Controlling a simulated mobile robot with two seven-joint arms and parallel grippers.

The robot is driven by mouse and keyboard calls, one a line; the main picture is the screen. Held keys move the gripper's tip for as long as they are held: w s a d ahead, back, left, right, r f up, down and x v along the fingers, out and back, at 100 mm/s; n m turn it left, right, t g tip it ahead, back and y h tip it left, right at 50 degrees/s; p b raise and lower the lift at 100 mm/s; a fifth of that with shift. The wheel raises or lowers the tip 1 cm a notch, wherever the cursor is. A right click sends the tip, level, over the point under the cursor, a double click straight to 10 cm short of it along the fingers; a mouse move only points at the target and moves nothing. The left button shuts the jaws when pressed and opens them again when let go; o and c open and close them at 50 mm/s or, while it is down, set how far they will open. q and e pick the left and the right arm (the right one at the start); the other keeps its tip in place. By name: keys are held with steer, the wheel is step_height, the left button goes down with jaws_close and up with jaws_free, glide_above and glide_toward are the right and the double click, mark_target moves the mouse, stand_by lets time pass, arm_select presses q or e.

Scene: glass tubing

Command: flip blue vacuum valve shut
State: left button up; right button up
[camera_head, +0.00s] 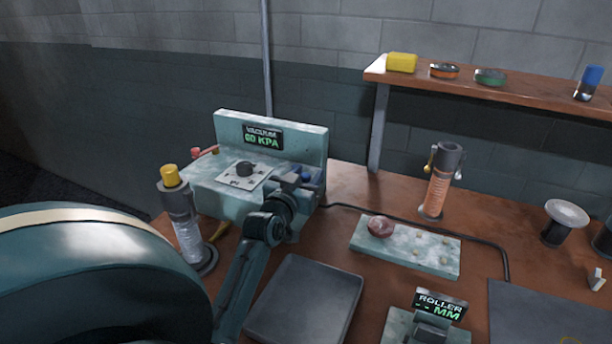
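The vacuum unit (228,196) is a pale green box with an upright back panel and a lit sign reading VACUUM and a KPA value. A black knob (245,168) sits on a white plate on its top. A blue part (312,176), which looks like the blue valve, shows at the unit's right end, partly hidden by my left gripper. My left gripper (294,184) is at that end, close to the blue part. Whether they touch, and whether the fingers are open, I cannot tell. A red lever (204,153) shows at the unit's left end. My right gripper is out of view.
A yellow-capped cylinder (183,215) stands left of the unit. A dark flat pad (305,300), a pale slab (405,249), a roller gauge (438,306) and an orange canister (438,185) stand right. A black cable (400,220) crosses the bench. A raised shelf (520,97) runs behind.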

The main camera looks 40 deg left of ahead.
arm_select(q)
jaws_close()
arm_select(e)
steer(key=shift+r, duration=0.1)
arm_select(q)
steer(key=shift+s+a, duration=0.1)
stand_by(0.3)
